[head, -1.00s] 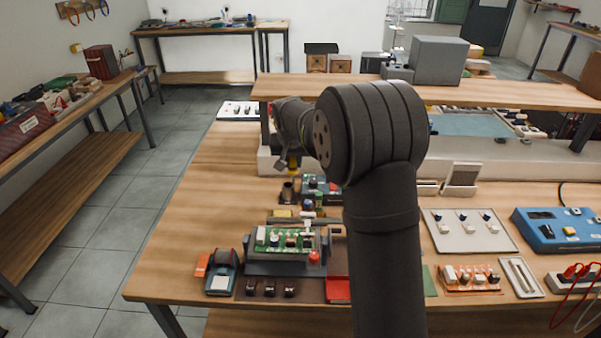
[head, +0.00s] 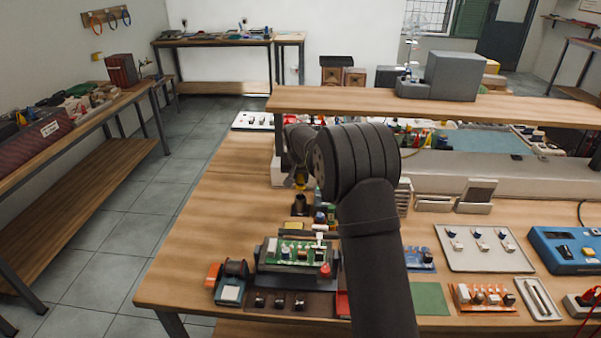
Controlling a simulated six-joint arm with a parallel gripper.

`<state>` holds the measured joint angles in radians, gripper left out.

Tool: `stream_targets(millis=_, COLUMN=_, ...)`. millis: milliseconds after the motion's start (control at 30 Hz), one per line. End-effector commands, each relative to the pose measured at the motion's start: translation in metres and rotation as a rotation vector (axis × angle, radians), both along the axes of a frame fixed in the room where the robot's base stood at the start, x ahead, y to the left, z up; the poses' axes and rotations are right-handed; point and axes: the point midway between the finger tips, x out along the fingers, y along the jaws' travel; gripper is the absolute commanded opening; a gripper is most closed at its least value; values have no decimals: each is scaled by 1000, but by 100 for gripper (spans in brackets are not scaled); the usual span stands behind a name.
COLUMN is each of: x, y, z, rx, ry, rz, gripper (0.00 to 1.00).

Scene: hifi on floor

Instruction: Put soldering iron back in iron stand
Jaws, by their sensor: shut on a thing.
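My gripper (head: 297,179) is at the left end of my dark arm, partly hidden by the wrist joint. It is shut on the soldering iron (head: 300,184), of which a small yellow part shows below the jaws. The iron's tip is too small to make out. The iron stand (head: 300,204), a small dark upright holder, is on the workbench just below the yellow part in the picture. I cannot tell whether the iron touches the stand or is above it.
In front of the stand are a yellow item (head: 291,227) and a green circuit board in a grey holder (head: 295,267). A solder spool (head: 235,268) is at the front left. A raised shelf (head: 420,103) spans the back. The bench's left side (head: 205,222) is clear.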

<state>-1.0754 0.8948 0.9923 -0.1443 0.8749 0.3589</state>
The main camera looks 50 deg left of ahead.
Motion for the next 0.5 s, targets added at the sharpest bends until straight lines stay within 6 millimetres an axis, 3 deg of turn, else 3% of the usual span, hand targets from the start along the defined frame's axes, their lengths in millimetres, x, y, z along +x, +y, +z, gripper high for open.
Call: stream_targets(millis=500, x=0, y=0, z=-33, rx=0, ry=0, rz=0, gripper=5)
